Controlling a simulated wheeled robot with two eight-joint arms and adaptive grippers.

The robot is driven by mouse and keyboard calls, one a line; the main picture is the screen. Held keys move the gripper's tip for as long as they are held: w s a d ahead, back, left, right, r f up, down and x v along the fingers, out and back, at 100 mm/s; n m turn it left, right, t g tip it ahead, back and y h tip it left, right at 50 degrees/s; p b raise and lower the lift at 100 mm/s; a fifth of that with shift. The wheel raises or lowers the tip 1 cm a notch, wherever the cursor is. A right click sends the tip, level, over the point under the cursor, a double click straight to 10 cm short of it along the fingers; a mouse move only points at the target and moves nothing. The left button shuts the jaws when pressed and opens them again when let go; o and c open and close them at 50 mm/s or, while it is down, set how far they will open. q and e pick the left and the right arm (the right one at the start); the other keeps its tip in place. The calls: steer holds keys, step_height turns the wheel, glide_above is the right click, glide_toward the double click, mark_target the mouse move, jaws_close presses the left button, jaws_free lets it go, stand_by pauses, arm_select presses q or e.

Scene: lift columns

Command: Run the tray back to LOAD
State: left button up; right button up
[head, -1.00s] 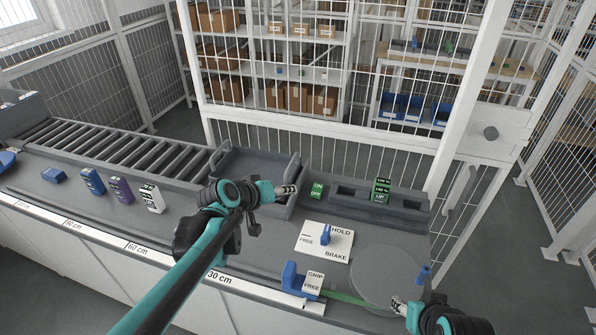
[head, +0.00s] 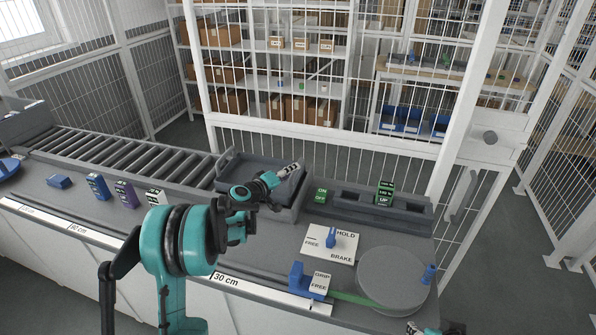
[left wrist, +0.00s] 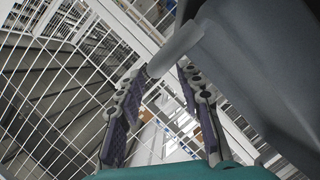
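The grey tray (head: 247,160) sits at the right end of the roller conveyor (head: 120,160). My left arm reaches across its front. My left gripper (head: 292,168) is at the tray's right side, by its raised end. In the left wrist view the two fingers (left wrist: 163,110) are apart. A grey bar (left wrist: 177,50) joined to a large grey body reaches toward the gap between them; I cannot tell whether it touches a finger. My right gripper (head: 415,329) shows only at the bottom edge, mostly cut off. No LOAD label is readable.
A green ON/OFF switch (head: 320,195), a BRAKE plate (head: 335,258) with a blue lever, a blue GRIP/FREE piece (head: 297,280) and a round grey disc (head: 393,280) are right of the tray. Several small boxes (head: 125,193) stand before the rollers. The rollers look clear.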

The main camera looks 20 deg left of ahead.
arm_select(q)
steer(key=b+x, duration=0.1)
steer(key=x, duration=0.3)
steer(key=shift+f, duration=0.2)
steer(key=shift+w+d, duration=0.1)
steer(key=shift+w, duration=0.25)
jaws_close()
